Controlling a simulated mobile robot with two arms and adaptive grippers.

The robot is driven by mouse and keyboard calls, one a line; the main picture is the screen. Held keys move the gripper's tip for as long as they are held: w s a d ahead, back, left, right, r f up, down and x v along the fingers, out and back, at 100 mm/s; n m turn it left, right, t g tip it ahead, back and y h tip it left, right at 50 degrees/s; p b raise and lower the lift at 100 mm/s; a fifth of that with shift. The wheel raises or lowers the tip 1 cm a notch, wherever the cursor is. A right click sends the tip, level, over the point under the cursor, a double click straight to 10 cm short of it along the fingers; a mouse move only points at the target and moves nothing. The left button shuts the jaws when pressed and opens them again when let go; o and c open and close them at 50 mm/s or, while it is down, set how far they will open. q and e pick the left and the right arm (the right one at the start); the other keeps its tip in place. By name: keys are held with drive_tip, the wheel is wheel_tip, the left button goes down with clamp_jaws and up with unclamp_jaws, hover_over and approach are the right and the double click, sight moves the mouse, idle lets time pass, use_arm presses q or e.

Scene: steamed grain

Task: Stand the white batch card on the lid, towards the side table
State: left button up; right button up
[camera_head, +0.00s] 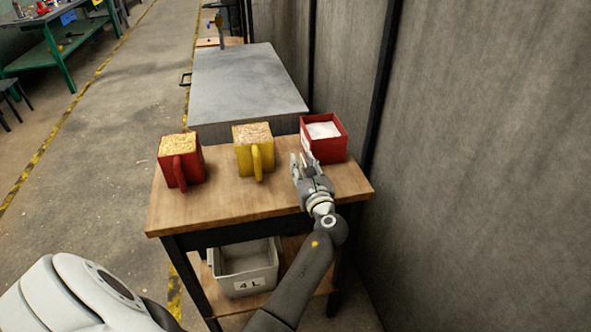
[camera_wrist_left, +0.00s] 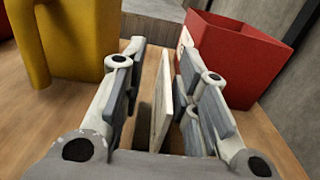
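A thin cream-white card (camera_wrist_left: 163,100) stands on edge between the fingers of my left gripper (camera_wrist_left: 165,85) in the left wrist view. Gaps show on both sides of it, so the fingers are open around it. In the head view my left gripper (camera_head: 303,163) is low over the wooden side table (camera_head: 222,208), just in front of a red box (camera_head: 337,149). The card cannot be made out clearly there. A flat grey top (camera_head: 245,82), perhaps the lid, lies beyond the table. My right gripper is out of view.
A red mug (camera_head: 181,172) and a yellow mug (camera_head: 255,161), both filled with grain, stand left of my gripper. The red box holds something white. A grey bin (camera_head: 245,272) labelled 4 L sits below. A grey wall (camera_head: 470,150) closes the right side. The grey top is clear.

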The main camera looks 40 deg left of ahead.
use_arm(q)
drive_tip(key=shift+d+r, duration=0.2)
drive_tip(key=shift+r, duration=0.05)
drive_tip(key=shift+d, duration=0.15)
drive_tip(key=shift+c, duration=0.2)
clamp_jaws()
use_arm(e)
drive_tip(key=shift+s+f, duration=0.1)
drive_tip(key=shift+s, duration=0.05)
